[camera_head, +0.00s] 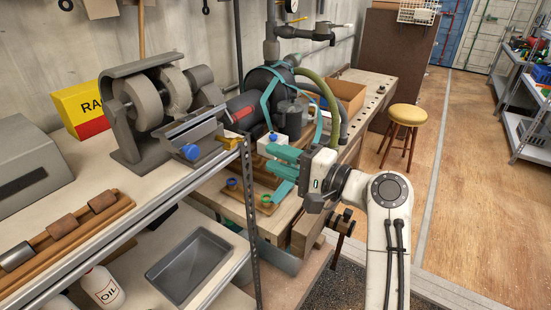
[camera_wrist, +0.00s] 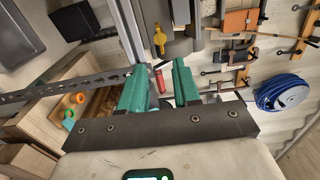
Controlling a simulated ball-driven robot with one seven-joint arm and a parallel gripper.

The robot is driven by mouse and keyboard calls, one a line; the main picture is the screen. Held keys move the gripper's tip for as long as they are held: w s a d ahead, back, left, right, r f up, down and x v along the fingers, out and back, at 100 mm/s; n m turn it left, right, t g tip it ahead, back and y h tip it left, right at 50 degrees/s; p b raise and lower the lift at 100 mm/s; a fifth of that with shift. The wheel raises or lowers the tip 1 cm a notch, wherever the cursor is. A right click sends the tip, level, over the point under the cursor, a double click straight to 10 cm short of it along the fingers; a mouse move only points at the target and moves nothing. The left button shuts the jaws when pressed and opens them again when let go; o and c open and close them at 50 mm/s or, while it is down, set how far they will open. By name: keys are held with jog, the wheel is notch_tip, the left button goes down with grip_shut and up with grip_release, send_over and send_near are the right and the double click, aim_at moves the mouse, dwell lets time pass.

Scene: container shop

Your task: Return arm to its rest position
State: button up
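My gripper (camera_head: 274,160) is stretched out over the near end of the wooden workbench (camera_head: 285,215) in the head view, right of the metal shelf. Its two teal fingers are apart, with nothing seen held between them. In the wrist view, my gripper (camera_wrist: 160,70) also shows a gap between the fingers. A small red object (camera_wrist: 160,80) shows in that gap, seemingly beyond the fingers. My white arm reaches in from the lower right.
The metal shelf's upright post (camera_head: 249,220) stands close left of my gripper. A bench grinder (camera_head: 150,105) and an oil bottle (camera_head: 102,288) are on the shelf. A vise screw (camera_head: 340,225) juts from the bench.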

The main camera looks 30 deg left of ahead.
jog(key=s+d+f+t+h, duration=0.1)
jog(key=s+d+f+h, duration=0.2)
jog(key=d+f, duration=0.6)
jog(key=s+d+f+t+h, duration=0.15)
jog(key=d+f+h, duration=0.25)
jog(key=d+f, duration=0.5)
jog(key=s+d+f+h, duration=0.3)
jog(key=s+d+f, duration=0.1)
jog(key=d+f, duration=0.6)
jog(key=s+d+f+g+h, duration=0.1)
jog(key=s+d+f+h, duration=0.2)
jog(key=s+d, duration=0.8)
jog(key=s+d+f+g+h, duration=0.2)
jog(key=s+d+h, duration=0.3)
jog(key=s+d, duration=0.6)
jog(key=s, duration=0.3)
jog(key=shift+s+f, duration=0.35)
jog(key=shift+f, duration=0.05)
jog(key=shift+a+n, duration=0.2)
jog(key=shift+n, duration=0.1)
